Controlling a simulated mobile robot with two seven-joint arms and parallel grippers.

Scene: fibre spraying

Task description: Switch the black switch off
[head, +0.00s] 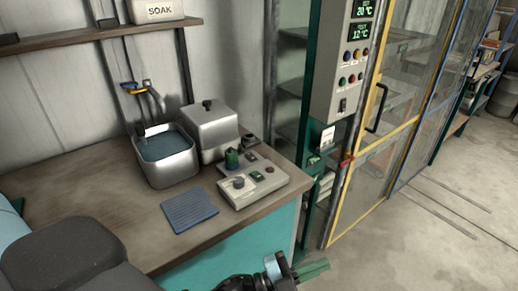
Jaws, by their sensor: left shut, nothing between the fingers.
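A black switch (342,105) sits low on the front of the grey control panel (335,78), below its coloured buttons. It is too small to tell which way it is set. My left gripper (318,267) is at the bottom of the head view, right of the teal bench front. Its green fingers are shut and empty, and it is apart from the panel and well below it. My right gripper is not in view.
The wooden bench (115,218) carries a water basin (172,178), a metal box (210,130), a grey button unit (238,198) and a blue ribbed mat (189,209). A yellow-framed glass door (385,140) stands right of the panel. The floor (420,245) is clear.

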